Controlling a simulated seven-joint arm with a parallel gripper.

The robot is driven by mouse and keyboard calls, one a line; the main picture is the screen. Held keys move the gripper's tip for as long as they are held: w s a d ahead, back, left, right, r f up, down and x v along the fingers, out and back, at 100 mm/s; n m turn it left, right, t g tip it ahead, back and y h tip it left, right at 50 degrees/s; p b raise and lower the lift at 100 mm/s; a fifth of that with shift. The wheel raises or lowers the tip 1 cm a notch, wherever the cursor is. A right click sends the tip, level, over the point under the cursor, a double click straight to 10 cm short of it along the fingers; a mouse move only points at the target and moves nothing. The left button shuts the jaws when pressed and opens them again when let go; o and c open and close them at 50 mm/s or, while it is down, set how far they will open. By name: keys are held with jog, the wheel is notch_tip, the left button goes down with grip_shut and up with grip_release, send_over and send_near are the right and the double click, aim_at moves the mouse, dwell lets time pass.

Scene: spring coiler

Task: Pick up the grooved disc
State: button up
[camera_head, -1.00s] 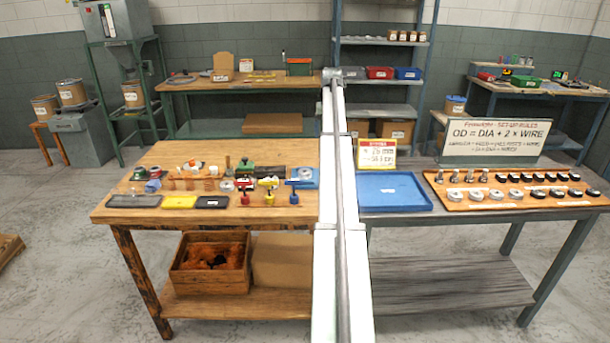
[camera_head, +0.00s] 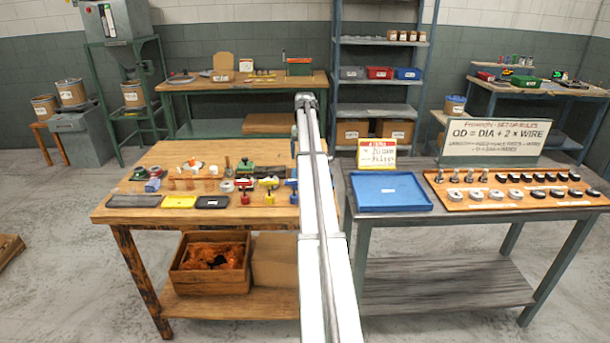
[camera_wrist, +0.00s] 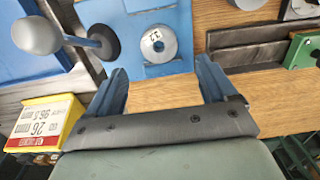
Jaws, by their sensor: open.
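In the wrist view a pale grey disc (camera_wrist: 155,43) with a dark centre hole and a small dark mark lies on a blue plate (camera_wrist: 180,15). It may be the grooved disc; its groove cannot be made out. My gripper (camera_wrist: 160,68) is open and empty, with its two blue-grey fingers either side of the disc's line and the disc just beyond the fingertips. In the head view my arm covers the spot where the blue plate stands, and the gripper itself cannot be made out there.
A yellow-red sign (camera_wrist: 45,125) stands lower left, and a green block (camera_wrist: 305,50) is at right. In the head view a blue tray (camera_head: 392,205) and an orange board (camera_head: 540,203) with several round parts fill the right bench.

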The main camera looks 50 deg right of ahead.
jog(key=shift+s+a+f, duration=0.1)
jog(key=shift+f, duration=1.7)
jog(key=shift+s+a+f, duration=0.1)
jog(key=shift+f, duration=1.65)
jog(key=shift+c, duration=0.4)
jog(key=c, duration=1.4)
